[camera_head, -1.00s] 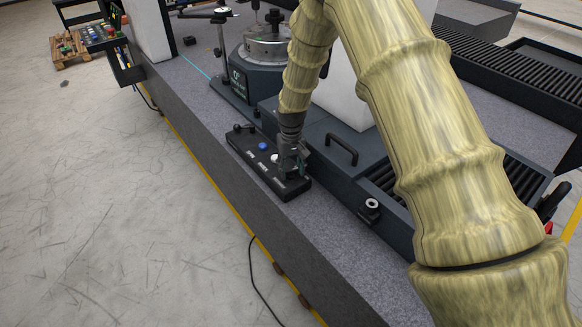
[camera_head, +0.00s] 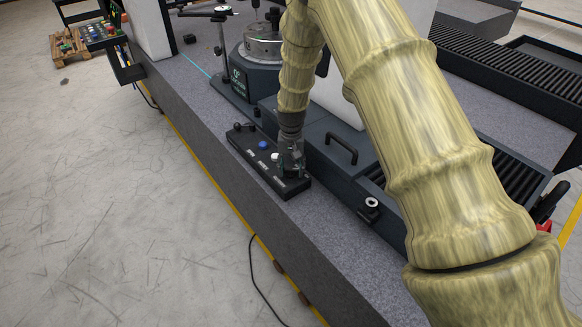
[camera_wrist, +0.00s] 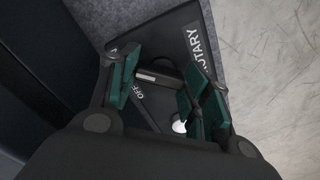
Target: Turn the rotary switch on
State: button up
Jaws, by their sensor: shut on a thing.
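The rotary switch (camera_wrist: 158,76) is a dark knob with a short white line on it, seen in the wrist view on a black control box (camera_head: 262,172). My gripper (camera_wrist: 163,88) has its green-padded fingers on either side of the knob and is shut on it. The box shows the lettering "ROTARY" and "OFF" beside the knob. In the head view my gripper (camera_head: 291,170) points down at the near right end of the box and hides the switch there.
A blue button (camera_head: 262,145) and a white button (camera_head: 275,157) are in line on the same box. A grey cover with a black handle (camera_head: 342,148) stands just right of it. The granite bed's front edge and open floor (camera_head: 120,220) lie to the left.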

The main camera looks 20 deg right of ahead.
aim_at(291, 169)
jog(key=o, duration=1)
jog(key=shift+r, duration=0.1)
notch_tip(291, 169, up, 12)
jog(key=shift+f, duration=0.1)
dwell(0.4)
